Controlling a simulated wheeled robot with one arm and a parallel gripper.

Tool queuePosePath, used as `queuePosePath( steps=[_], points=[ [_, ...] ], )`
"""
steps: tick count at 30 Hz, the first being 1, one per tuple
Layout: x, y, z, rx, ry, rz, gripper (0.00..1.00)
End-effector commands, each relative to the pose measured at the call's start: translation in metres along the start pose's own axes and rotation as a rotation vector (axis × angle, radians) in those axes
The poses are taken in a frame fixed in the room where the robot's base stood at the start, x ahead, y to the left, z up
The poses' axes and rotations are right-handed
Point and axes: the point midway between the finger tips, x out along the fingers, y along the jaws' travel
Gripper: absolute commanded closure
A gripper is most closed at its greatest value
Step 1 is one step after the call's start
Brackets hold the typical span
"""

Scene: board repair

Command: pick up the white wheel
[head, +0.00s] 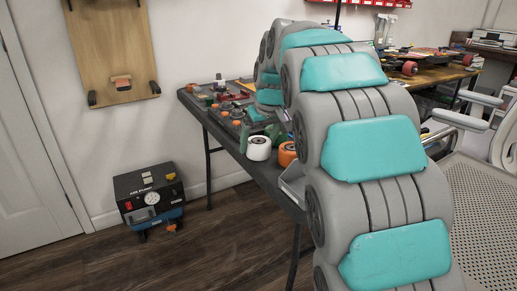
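My grey and teal arm rises in the foreground and bends back over the table behind the wheels. I cannot make out my gripper's fingers; the arm's own links hide its end. Nothing visible is touching the front of the white wheel.
Several small orange and green parts and tools (230,97) lie at the table's far left. A grey bin (292,184) is at the table edge beside my arm. A black air pump (150,197) stands on the floor. A wooden bench (428,68) is at the back right.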

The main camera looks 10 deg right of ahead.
Motion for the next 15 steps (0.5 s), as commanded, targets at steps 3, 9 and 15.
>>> queuePosePath(
  steps=[3,9,15],
  points=[
    [0.0000,0.0000,0.0000,0.000,0.000,0.000,0.20],
    [0.0000,0.0001,0.0001,0.000,0.000,0.000,0.43],
    [0.0000,0.0001,0.0000,0.000,0.000,0.000,0.65]
  ],
)
